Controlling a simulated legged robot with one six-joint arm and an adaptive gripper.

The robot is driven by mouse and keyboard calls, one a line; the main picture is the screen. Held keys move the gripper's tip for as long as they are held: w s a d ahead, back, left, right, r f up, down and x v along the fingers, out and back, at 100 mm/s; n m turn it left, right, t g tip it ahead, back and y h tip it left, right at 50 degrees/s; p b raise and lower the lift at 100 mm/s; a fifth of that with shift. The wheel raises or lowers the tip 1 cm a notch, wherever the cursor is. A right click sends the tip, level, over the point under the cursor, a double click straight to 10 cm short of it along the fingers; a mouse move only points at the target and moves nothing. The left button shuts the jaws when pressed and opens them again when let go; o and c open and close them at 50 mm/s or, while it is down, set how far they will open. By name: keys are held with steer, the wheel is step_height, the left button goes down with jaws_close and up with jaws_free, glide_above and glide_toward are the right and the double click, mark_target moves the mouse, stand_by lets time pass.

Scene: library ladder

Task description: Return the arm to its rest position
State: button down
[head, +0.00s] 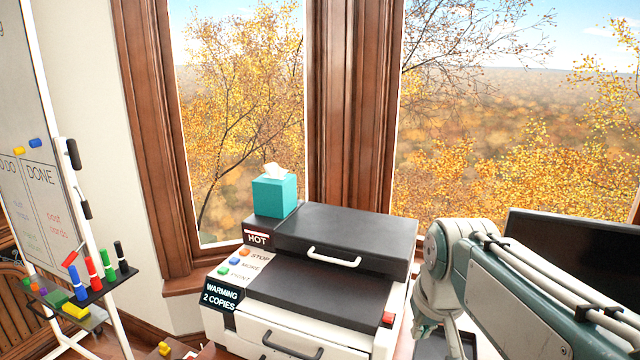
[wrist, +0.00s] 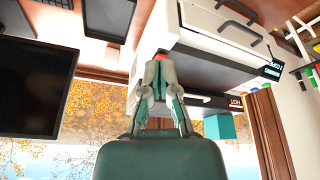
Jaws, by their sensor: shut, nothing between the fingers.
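My arm (head: 540,290) reaches in from the lower right in the head view, bent at a joint with the gripper hanging down beyond it. My gripper (wrist: 160,62) is shut and empty, its fingertips close together in the wrist view. In the head view the gripper (head: 440,335) is just right of the copier (head: 330,268) and its red button (head: 388,318). The red button (wrist: 163,53) also shows right by the fingertips in the wrist view; I cannot tell whether they touch.
A teal tissue box (head: 275,194) stands on the copier, whose panel reads HOT and WARMING 2 COPIES. A dark monitor (head: 575,255) is behind my arm at right. A whiteboard (head: 30,140) with a marker tray (head: 95,290) stands at left. Windows are behind.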

steer(key=s+f+t, duration=0.1)
steer(key=s+f, duration=0.1)
steer(key=s, duration=0.5)
steer(key=s+f, duration=0.3)
steer(key=s, duration=0.4)
steer(key=shift+m+t, duration=0.3)
steer(key=shift+t, duration=0.1)
steer(key=shift+w, duration=0.25)
